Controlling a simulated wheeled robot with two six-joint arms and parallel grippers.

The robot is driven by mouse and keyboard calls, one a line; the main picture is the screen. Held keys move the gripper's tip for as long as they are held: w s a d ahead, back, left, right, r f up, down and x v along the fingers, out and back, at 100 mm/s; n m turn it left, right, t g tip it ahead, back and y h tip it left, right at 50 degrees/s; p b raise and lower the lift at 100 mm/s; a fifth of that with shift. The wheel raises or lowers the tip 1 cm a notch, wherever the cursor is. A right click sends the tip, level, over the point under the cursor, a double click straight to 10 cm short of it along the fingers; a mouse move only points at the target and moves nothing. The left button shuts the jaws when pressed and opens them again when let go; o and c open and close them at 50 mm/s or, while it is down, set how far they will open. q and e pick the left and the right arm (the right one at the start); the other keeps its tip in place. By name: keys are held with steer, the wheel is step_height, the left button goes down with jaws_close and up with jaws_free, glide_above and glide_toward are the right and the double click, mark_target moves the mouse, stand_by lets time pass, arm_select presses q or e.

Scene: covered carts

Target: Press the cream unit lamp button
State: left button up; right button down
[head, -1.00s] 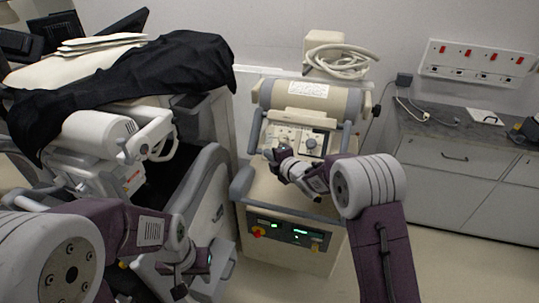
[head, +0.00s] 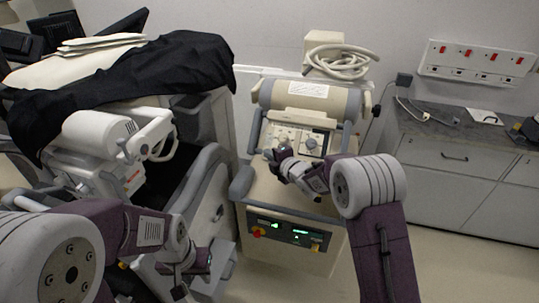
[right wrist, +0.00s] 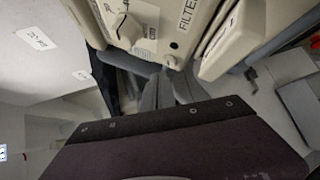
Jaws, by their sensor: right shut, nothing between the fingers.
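The cream unit (head: 262,192) stands in the middle of the head view, with a control panel (head: 290,137) of knobs on its sloped upper front. My right gripper (head: 271,154) is shut and empty, its tips at the panel's lower left edge. In the right wrist view the closed fingers (right wrist: 166,78) point at the panel's lower edge, near a cream knob (right wrist: 128,30) and the word FILTER. I cannot tell whether they touch it. I cannot make out which control is the lamp button. My left gripper (head: 190,275) hangs low at the left, its jaws unclear.
A cart under a black cloth (head: 130,85) stands at the left. A grey counter (head: 440,125) with drawers runs along the right wall. Open floor lies at the front right.

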steer(key=shift+f, duration=0.15)
stand_by(0.3)
steer(key=shift+w+d+f+b, duration=0.15)
steer(key=shift+w+b, duration=0.15)
steer(key=shift+b, duration=0.05)
steer(key=shift+w+d+f, duration=0.1)
steer(key=shift+w+f, duration=0.2)
stand_by(0.5)
steer(key=shift+s+r, duration=0.1)
stand_by(0.4)
steer(key=shift+s+a+r+b, duration=0.25)
steer(key=shift+s+r+b, duration=0.15)
steer(key=shift+s+r, duration=0.1)
steer(key=shift+s+a+r, duration=0.3)
steer(key=shift+s+r, duration=0.55)
steer(key=shift+s, duration=0.05)
steer(key=shift+s+a+r, duration=0.25)
steer(key=shift+s+r, duration=0.6)
